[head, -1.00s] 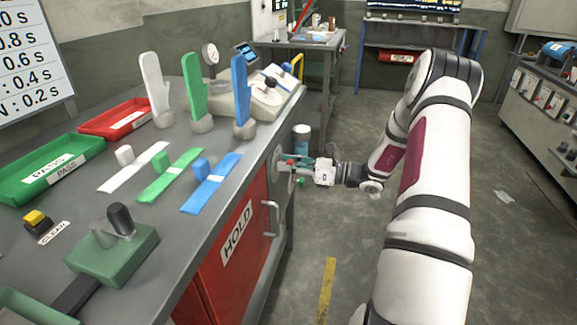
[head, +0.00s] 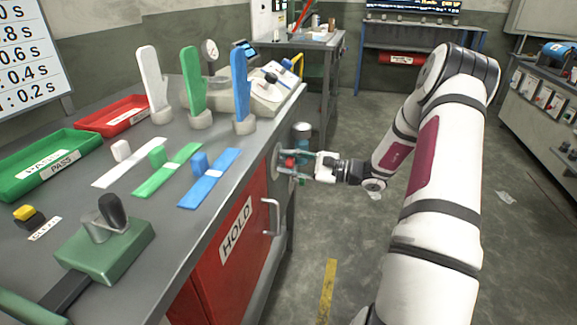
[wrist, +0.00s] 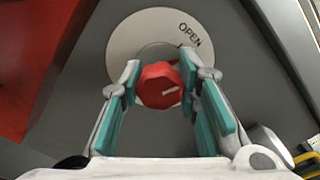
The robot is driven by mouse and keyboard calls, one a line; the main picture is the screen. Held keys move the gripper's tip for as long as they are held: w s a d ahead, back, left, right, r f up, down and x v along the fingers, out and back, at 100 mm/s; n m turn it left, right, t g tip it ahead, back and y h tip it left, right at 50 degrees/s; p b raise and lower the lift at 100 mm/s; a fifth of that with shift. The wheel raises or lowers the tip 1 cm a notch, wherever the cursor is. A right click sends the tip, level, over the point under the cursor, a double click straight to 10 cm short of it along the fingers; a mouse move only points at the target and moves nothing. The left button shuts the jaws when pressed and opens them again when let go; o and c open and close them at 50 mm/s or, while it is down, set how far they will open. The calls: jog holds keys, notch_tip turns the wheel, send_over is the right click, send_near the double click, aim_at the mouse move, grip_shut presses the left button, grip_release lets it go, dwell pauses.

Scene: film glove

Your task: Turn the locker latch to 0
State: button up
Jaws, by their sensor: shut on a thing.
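The locker latch is a red faceted knob (wrist: 160,86) with a white line on its face, at the centre of a pale round plate (wrist: 125,42). The plate reads "OPEN" at its upper right in the wrist view. The white line points to the right and slightly up. No 0 mark can be seen; my gripper hides part of the plate. My gripper (wrist: 161,82) is shut on the knob, one teal-padded finger on each side.
A red locker door (head: 238,245) marked "HOLD", with a protruding handle (head: 270,217), is on the bench front near the latch. Glove forms (head: 241,90) stand on the bench top. The floor to the right is open.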

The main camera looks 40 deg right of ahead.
jog(key=shift+f+n+b, duration=0.1)
jog(key=shift+n+b, duration=0.95)
jog(key=shift+n, duration=1.25)
jog(key=o, duration=1.2)
jog(key=v, duration=1.2)
